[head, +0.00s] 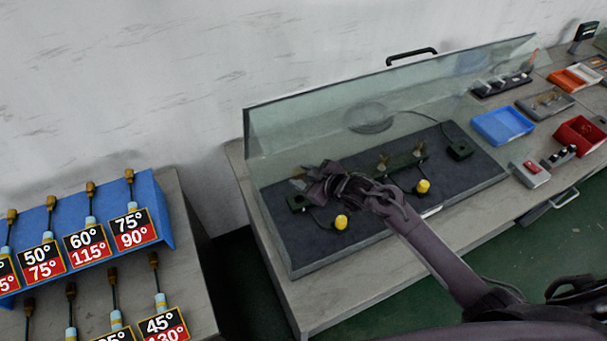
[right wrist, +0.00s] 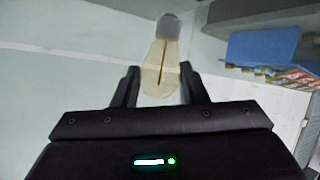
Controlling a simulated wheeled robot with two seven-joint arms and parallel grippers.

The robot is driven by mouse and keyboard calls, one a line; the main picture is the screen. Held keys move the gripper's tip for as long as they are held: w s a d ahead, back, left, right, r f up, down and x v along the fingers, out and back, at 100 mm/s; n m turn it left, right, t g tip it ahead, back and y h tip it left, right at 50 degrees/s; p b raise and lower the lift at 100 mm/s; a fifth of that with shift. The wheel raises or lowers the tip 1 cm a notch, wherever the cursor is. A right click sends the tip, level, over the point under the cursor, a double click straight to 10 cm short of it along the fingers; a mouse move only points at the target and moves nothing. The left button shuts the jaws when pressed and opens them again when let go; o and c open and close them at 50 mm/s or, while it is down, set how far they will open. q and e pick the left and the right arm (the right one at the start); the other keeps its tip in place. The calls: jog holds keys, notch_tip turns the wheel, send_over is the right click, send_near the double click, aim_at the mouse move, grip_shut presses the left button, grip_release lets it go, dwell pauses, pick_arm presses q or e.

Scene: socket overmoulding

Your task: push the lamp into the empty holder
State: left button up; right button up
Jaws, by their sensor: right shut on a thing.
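In the right wrist view the right gripper (right wrist: 160,86) is shut on the lamp (right wrist: 162,65), which has a cream bulb between the fingers and a grey base pointing away. In the head view the lamp is too small to tell clearly. A dark green block (head: 404,161) with brass fittings stands on the mat, right of the gripper; I cannot tell which holder is empty. A small dark block (head: 298,203) is close below the gripper, partly hidden. My left gripper is not in view.
A clear screen (head: 300,125) stands over the bench. Yellow buttons (head: 341,222) (head: 423,187) sit on the mat's front, and a dark box (head: 459,150) at its right. A blue tray (head: 503,125) and red bin (head: 578,134) are farther right. A blue tool rack (head: 150,190) stands left.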

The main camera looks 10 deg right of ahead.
notch_tip(320, 180, down, 3)
jog(key=shift+b, duration=1)
jog(key=shift+f+b, duration=0.7)
jog(key=shift+f, duration=0.25)
jog(key=shift+p, duration=0.3)
jog(key=shift+f+b, duration=1.3)
jog(key=shift+f, duration=0.35)
jog(key=o, duration=1.1)
jog(key=shift+o, duration=0.2)
jog(key=b+v, duration=0.1)
jog(key=v, duration=0.6)
jog(key=shift+s+d+r, duration=0.15)
jog(key=shift+s+r, duration=0.05)
jog(key=shift+s, duration=0.1)
